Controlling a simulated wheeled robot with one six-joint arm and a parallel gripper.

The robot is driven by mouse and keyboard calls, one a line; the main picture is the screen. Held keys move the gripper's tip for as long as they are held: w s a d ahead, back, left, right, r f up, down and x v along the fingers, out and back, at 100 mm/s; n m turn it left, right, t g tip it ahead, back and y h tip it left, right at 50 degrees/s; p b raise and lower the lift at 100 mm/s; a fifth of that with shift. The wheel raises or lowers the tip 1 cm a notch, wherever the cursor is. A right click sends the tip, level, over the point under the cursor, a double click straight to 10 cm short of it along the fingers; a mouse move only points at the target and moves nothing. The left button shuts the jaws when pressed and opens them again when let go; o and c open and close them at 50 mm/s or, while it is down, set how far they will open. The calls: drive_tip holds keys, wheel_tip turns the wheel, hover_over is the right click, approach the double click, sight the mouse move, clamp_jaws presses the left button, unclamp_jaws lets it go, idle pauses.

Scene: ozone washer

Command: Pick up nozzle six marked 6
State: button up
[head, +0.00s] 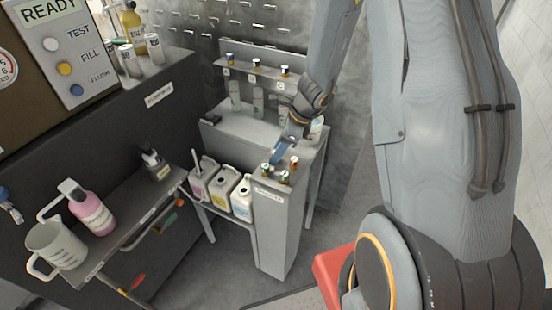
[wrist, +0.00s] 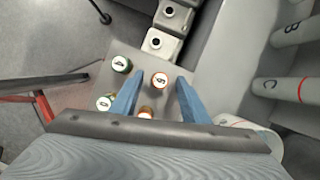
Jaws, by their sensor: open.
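Several small nozzles with round white numbered tops stand on a grey pedestal (head: 273,232). In the wrist view, an orange-rimmed nozzle (wrist: 159,79) has a mark that looks like a 6, though at this angle I cannot rule out a 9. It stands upright between the fingertips of my gripper (wrist: 159,82), with a visible gap on each side. My gripper, with blue fingers, is open; it also shows above the pedestal in the head view (head: 282,152). A green nozzle (wrist: 121,64) and a greenish-yellow nozzle (wrist: 104,102) stand to the left. Another orange nozzle (wrist: 146,113) is partly hidden.
White jugs (head: 242,198) stand in a row left of the pedestal. Behind it is a grey bench (head: 235,130) with bottles on it. A side shelf (head: 130,215) holds a pink bottle (head: 92,212) and a measuring jug (head: 57,245).

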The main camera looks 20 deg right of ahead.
drive_tip(key=shift+f, duration=0.15)
clamp_jaws()
